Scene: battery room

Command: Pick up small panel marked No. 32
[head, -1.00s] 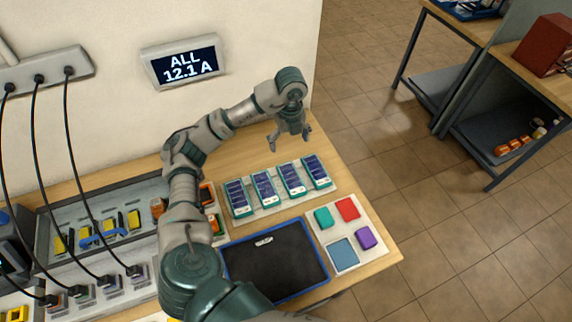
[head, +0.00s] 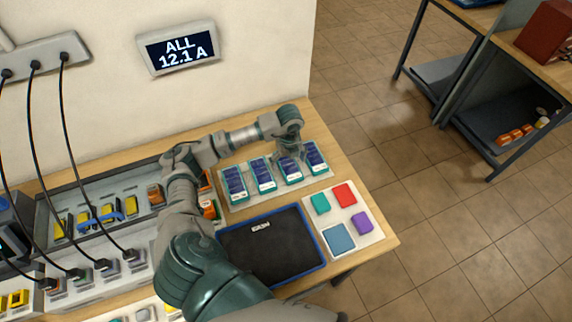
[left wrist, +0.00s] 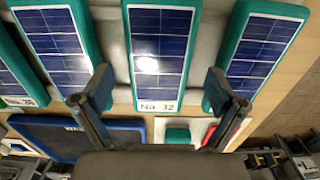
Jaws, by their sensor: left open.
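The small panel marked No. 32 (left wrist: 160,60) is in the middle of the left wrist view, a blue solar panel with a teal edge and a white label. In the head view it is the third panel from the left (head: 293,176) on the pale rack, partly covered by my gripper. My left gripper (head: 290,154) is over that panel. In the left wrist view its fingers (left wrist: 158,88) are open, one on each side of the panel, with nothing held. I cannot tell how high above it they are. My right gripper is not in view.
Neighbouring panels stand close on both sides, left (head: 263,177) and right (head: 317,160). A blue-rimmed black tray (head: 270,255) and a white board (head: 368,240) with coloured pieces lie in front. The wall with a display (head: 178,50) is behind.

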